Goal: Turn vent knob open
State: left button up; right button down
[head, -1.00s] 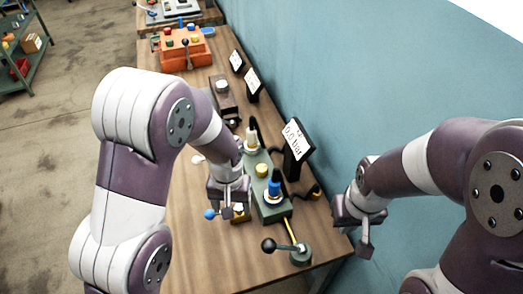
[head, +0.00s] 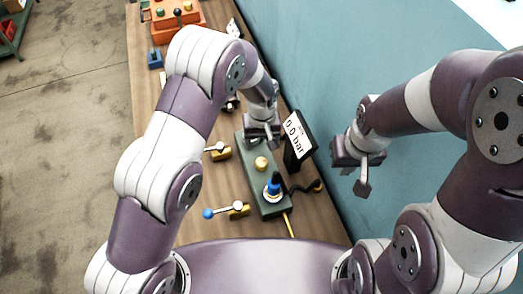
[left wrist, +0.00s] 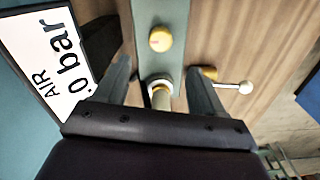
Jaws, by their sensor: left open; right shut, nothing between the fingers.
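A green block (head: 245,136) on the wooden table carries a yellow knob (head: 261,162) and a blue-topped fitting (head: 273,188). My left gripper (head: 263,143) is over the block's far end. In the left wrist view its open fingers are on either side of a cream fitting (left wrist: 160,90), which shows between them; contact cannot be told. The yellow knob (left wrist: 160,39) is just beyond the fingertips. No label shows which part is the vent knob. My right gripper (head: 364,182) is shut and empty, in the air right of the block.
A gauge reading 0.0 bar (head: 297,138) stands close right of the block. Brass valves, one with a white-tipped lever (head: 218,148) and one with a blue-tipped lever (head: 209,213), are on its left. An orange unit (head: 178,22) is farther back. The blue wall (head: 350,60) bounds the right.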

aim_at(262, 162)
pick_arm(q)
jog(key=f+p, duration=0.1)
jog(key=f, duration=0.1)
jog(key=s+f, duration=0.1)
jog(key=shift+f+p, duration=0.35)
jog(key=shift+p, duration=0.05)
jog(key=f, duration=0.2)
jog(key=f+p, duration=0.1)
jog(key=f, duration=0.1)
jog(key=w+f, duration=0.1)
jog(key=f, duration=0.1)
jog(key=shift+w+f+p, duration=0.1)
jog(key=shift+f+p, duration=0.2)
jog(key=shift+p, duration=0.1)
jog(key=shift+s+f, duration=0.15)
jog(key=shift+s, duration=0.2)
jog(key=shift+w, duration=0.15)
jog(key=c, duration=1.1)
pick_arm(e)
notch_tip(262, 162, up, 4)
jog(key=shift+s+r, duration=0.1)
